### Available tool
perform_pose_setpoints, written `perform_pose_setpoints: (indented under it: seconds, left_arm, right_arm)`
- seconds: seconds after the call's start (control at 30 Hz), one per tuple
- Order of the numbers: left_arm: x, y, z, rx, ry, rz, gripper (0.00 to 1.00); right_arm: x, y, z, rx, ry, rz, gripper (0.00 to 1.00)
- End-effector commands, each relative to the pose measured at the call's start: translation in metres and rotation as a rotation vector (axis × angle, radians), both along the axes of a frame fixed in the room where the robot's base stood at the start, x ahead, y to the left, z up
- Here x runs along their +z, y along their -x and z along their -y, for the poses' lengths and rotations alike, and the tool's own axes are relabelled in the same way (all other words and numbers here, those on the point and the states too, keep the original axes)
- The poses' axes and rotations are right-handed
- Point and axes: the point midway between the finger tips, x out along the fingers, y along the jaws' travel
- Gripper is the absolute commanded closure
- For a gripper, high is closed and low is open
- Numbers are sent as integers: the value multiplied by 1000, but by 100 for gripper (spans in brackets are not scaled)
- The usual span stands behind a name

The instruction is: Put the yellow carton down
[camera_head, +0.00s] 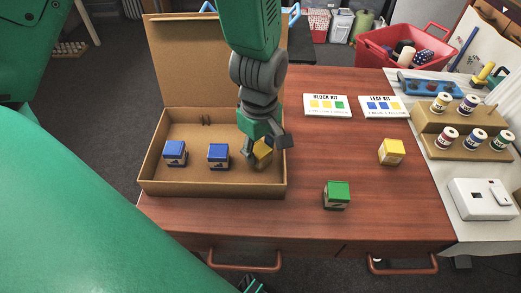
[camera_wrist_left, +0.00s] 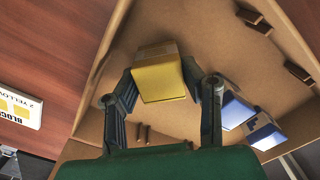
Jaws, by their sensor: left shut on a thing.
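My left gripper (camera_head: 264,148) is shut on a yellow carton (camera_head: 262,152) inside the open cardboard box (camera_head: 215,191), at its right side. The held yellow carton (camera_wrist_left: 160,78) looks tilted in the head view. In the left wrist view it sits between the two fingers of the gripper (camera_wrist_left: 163,88). Whether it touches the box floor I cannot tell. Two blue cartons, a left one (camera_head: 175,153) and a middle one (camera_head: 218,155), stand in the same box. Another yellow carton (camera_head: 391,152) and a green carton (camera_head: 337,195) stand on the table outside it.
Thread spools on wooden stands (camera_head: 455,153) and a white device (camera_head: 482,199) are at right. The wooden table (camera_head: 300,220) is clear near the front.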

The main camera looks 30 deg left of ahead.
Motion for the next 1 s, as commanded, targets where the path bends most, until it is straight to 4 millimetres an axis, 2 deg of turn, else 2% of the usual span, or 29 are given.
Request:
perform_pose_setpoints:
  seconds: [0.03,0.07,0.33,0.37,0.4,0.73,0.87,1.0]
  left_arm:
    - [-2,0,1,-2,-2,2,92]
    - [-1,-1,1,-2,-2,2,97]
    - [-3,-1,2,-2,-3,3,97]
    - [-3,-1,1,-2,-2,4,57]
    - [-3,-1,1,-2,-1,3,43]
    - [1,-1,0,-2,0,3,43]
    - [19,-1,1,-2,-3,7,43]
    - [51,-1,1,-4,-3,8,43]
  right_arm:
    - [-1,0,0,0,0,0,60]
    - [0,0,0,0,0,0,60]
    - [0,0,0,-1,0,0,60]
    - [0,0,0,-1,0,0,60]
    - [0,0,0,-1,0,0,60]
    - [0,0,0,0,0,0,60]
    - [7,0,0,0,0,0,60]
    - [17,0,0,0,0,0,60]
